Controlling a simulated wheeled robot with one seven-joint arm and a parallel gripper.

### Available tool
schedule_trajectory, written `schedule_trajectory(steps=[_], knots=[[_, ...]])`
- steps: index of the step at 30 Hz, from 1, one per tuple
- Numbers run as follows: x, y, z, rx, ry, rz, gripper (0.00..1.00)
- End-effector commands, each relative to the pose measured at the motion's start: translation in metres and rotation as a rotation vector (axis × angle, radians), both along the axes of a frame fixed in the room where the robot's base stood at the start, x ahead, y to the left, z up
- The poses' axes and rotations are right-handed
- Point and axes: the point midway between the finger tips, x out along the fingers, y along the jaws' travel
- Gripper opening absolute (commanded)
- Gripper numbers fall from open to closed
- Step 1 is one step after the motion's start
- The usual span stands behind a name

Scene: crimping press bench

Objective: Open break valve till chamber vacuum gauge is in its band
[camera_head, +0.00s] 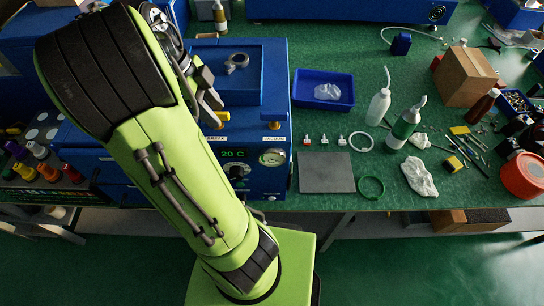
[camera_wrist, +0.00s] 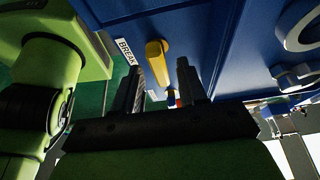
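The blue vacuum chamber (camera_head: 255,95) stands on the bench with a gauge (camera_head: 272,157) on its front; its needle and band are too small to read. The break valve's yellow handle (camera_wrist: 157,58) is beside the BREAK label (camera_wrist: 126,51) in the wrist view. My gripper (camera_wrist: 160,68) is open, its dark fingers on either side of the handle's line; I cannot tell whether they touch it. In the head view my arm largely hides the break valve, and the BREAK label (camera_head: 216,138) shows beside it.
A dial knob (camera_head: 237,170) is below the display (camera_head: 233,153).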

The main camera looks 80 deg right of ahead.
Motion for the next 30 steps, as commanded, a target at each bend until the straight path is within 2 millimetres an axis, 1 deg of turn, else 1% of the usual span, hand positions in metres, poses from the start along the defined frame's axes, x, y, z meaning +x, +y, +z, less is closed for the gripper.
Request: schedule_trajectory(steps=[4,7,21,23,30], knots=[[0.0,0.0,0.0,0.001,0.0,0.002,0.41],[0.002,0.0,0.004,0.001,0.0,0.003,0.41],[0.022,0.003,0.056,0.001,0.001,0.003,0.41],[0.023,0.003,0.059,0.001,0.0,0.003,0.41],[0.023,0.003,0.055,0.001,0.001,0.003,0.41]])
